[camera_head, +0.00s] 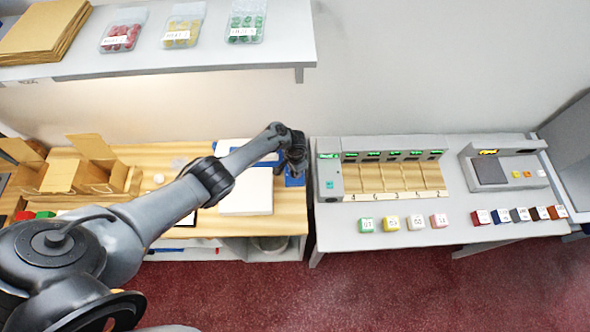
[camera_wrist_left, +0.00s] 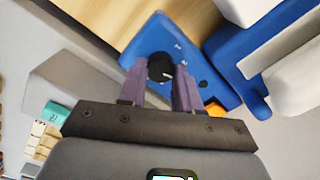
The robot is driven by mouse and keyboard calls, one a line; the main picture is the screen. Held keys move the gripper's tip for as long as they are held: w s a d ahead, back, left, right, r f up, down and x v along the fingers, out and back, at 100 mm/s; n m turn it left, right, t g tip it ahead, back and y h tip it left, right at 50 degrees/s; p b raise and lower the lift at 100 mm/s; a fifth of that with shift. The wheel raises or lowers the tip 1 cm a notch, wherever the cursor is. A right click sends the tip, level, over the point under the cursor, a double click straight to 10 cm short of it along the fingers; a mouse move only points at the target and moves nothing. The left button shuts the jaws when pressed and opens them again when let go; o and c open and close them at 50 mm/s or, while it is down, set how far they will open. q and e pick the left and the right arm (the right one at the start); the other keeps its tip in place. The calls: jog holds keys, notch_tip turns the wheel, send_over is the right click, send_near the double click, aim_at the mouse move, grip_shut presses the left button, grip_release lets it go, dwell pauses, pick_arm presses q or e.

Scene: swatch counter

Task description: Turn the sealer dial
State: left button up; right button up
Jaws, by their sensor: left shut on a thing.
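The sealer's blue control box (camera_wrist_left: 200,55) fills the middle of the left wrist view. Its round black dial (camera_wrist_left: 160,67) has a white pointer line, and pale marks stand beside it on the blue face. My left gripper (camera_wrist_left: 160,80) has a purple finger on either side of the dial and is shut on it. The fingers hide part of the dial's rim. In the head view my left gripper (camera_head: 293,168) is over the blue box (camera_head: 296,181) at the right end of the wooden counter. My right gripper is not in view.
A white block (camera_head: 246,191) lies left of the gripper. Cardboard boxes (camera_head: 95,165) stand further left. A grey machine (camera_head: 385,150) with green displays and several coloured cubes stand on the right table (camera_head: 350,235). A shelf (camera_head: 200,62) hangs above.

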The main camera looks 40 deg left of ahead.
pick_arm(q)
jog(key=m, duration=0.2)
jog(key=shift+m, duration=0.7)
jog(key=o, duration=1.1)
jog(key=shift+c, duration=0.2)
